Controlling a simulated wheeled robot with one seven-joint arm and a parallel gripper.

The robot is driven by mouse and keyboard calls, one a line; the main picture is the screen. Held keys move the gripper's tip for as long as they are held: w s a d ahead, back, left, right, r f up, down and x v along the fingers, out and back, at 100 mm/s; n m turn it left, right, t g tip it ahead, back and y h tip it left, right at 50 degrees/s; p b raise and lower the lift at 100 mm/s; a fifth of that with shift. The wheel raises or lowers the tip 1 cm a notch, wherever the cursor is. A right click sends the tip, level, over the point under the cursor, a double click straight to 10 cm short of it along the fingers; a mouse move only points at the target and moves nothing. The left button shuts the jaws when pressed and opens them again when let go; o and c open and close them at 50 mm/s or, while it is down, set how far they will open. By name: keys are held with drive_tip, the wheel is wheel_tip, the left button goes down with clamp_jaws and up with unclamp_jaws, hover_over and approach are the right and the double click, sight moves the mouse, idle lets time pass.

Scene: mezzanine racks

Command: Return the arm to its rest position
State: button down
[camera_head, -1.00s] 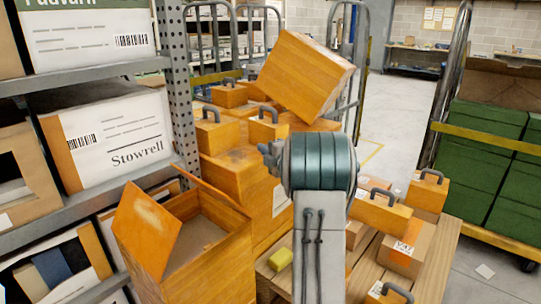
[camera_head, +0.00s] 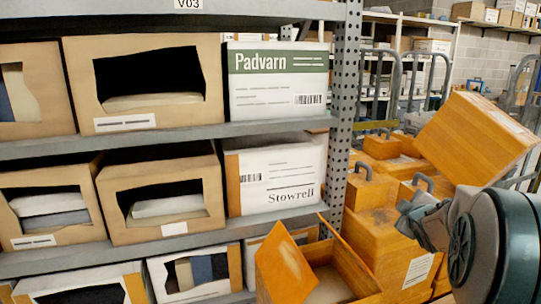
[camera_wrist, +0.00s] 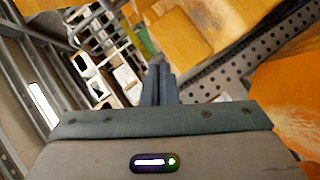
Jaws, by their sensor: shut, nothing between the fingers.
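In the wrist view, my gripper (camera_wrist: 159,84) has its two dark fingers pressed together with nothing between them. The fingers point into open space in front of the racks, with orange surfaces close by at the top and right. In the head view, my arm is at the right edge, with a large teal joint and grey parts reaching left in front of the orange boxes. The fingers cannot be made out there.
A shelf rack (camera_head: 100,142) with cartons fills the left and centre. An open orange box (camera_head: 330,285) stands in front of its post (camera_head: 342,130). A tilted orange box (camera_head: 475,135) sits high behind my arm. More orange cases (camera_head: 385,240) are stacked close to the arm.

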drive_tip(key=s+a+r+m+g+y+p, duration=0.1)
drive_tip(key=s+a+r+m+g+p, duration=0.1)
drive_tip(key=s+a, duration=0.5)
drive_tip(key=s+a+r+m+g+y+p, duration=0.1)
drive_tip(key=s+a+m+g+p, duration=0.3)
drive_tip(key=s, duration=0.9)
drive_tip(key=s+a+r+m+g+y+p, duration=0.1)
drive_tip(key=s+a+r+m+g+p, duration=0.3)
drive_tip(key=s+a+p, duration=0.4)
drive_tip(key=s+a+g, duration=0.1)
drive_tip(key=s+a, duration=0.2)
